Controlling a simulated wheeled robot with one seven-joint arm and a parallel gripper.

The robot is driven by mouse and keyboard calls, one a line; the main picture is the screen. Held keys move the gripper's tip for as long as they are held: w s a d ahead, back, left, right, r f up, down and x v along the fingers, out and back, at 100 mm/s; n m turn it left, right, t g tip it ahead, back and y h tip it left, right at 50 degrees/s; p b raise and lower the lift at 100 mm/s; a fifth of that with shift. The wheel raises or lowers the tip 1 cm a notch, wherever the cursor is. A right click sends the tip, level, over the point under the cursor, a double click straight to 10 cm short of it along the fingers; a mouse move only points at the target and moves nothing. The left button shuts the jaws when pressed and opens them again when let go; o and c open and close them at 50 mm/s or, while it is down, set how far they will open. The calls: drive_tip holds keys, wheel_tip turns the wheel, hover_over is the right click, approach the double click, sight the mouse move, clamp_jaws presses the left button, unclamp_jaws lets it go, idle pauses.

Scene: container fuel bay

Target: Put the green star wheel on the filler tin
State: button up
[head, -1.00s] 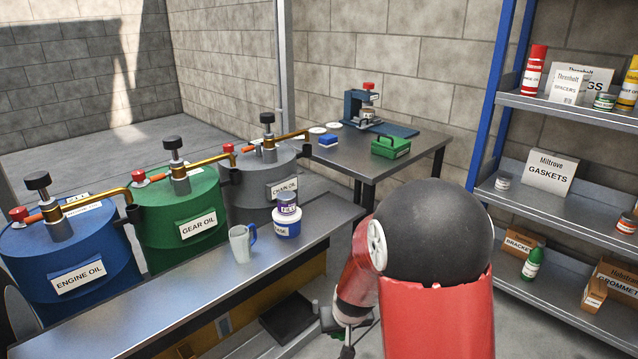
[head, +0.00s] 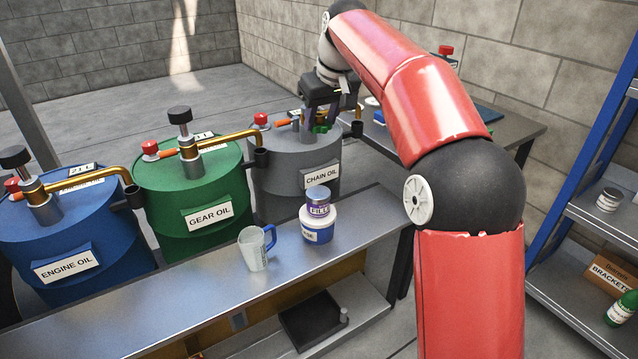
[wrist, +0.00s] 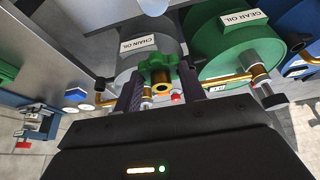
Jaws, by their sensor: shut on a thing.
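My gripper (wrist: 160,85) is shut on the green star wheel (wrist: 158,66), which sits between the two fingers in the wrist view. In the head view my gripper (head: 320,122) is high at the far side of the bench, in front of the chain oil drum's top, and only bits of green show there. The filler tin (head: 318,207), small with a grey lid and purple-and-white label, stands upright on a white-and-blue tub (head: 318,228) on the bench. My gripper is above and beyond the tin in the picture, apart from it. I cannot make out the tin in the wrist view.
A clear mug with blue handle (head: 254,250) stands left of the tub on the bench (head: 200,288). Blue (head: 70,235), green (head: 195,215) and grey (head: 300,165) drums with pumps and brass spouts line its far side. The bench's right end is clear.

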sight(316, 190)
drive_tip(key=r, duration=0.2)
drive_tip(key=shift+a+r, duration=0.25)
drive_tip(key=shift+r, duration=0.15)
wheel_tip(316, 190, down, 19)
drive_tip(key=b, duration=0.5)
drive_tip(key=shift+f, duration=0.2)
drive_tip(key=shift+f, duration=0.15)
drive_tip(key=o, duration=1)
drive_tip(key=shift+c, duration=0.2)
